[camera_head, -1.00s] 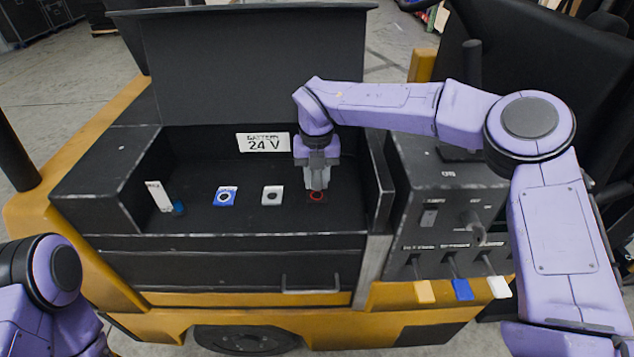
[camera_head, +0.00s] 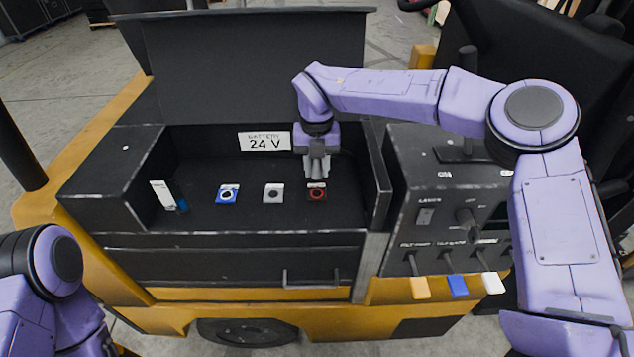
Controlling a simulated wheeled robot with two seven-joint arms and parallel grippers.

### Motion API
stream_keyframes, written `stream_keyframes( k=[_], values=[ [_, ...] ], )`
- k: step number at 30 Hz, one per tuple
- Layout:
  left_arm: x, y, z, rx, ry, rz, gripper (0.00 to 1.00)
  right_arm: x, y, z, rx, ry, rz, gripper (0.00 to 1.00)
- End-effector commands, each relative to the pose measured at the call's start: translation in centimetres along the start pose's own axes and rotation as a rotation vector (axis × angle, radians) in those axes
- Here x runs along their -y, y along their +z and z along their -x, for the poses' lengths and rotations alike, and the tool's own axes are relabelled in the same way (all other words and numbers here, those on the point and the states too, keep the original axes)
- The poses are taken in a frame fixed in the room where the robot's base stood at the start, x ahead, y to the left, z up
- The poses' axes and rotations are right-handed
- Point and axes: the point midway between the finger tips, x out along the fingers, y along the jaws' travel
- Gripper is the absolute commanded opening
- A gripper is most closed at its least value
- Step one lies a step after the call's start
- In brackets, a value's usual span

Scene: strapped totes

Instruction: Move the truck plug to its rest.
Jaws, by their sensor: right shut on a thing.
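My right gripper (camera_head: 317,175) reaches down into the battery bay of the truck. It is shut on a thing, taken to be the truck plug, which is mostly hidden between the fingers. The fingertips are just above and behind the red-ringed socket (camera_head: 317,194); I cannot tell whether what they hold touches it. To its left on the bay floor are a white-and-grey socket (camera_head: 273,194) and a blue-ringed socket (camera_head: 227,194). My left gripper is out of view; only part of that arm shows at lower left.
The bay (camera_head: 212,241) has raised walls and an open lid (camera_head: 255,65) behind. A white tag (camera_head: 162,194) with a blue part stands at its left end. To the right is a control panel (camera_head: 445,205) with knobs and orange, blue and white levers (camera_head: 458,285).

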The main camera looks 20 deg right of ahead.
Motion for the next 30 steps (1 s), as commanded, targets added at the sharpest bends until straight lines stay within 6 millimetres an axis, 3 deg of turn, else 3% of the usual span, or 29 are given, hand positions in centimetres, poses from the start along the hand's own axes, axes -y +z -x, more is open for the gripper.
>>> stream_keyframes(
  k=[7, 21, 30],
  values=[
    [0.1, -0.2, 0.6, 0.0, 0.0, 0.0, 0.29, 0.0, 0.0, 0.8, 0.0, 0.001, 0.0, 0.0],
    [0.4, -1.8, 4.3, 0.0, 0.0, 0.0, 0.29, 0.0, 0.0, 6.1, 0.0, 0.0, -0.001, 0.0],
    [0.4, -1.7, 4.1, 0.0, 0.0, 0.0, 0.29, 0.0, 0.0, 6.0, 0.0, 0.0, 0.0, 0.0]
  ],
)
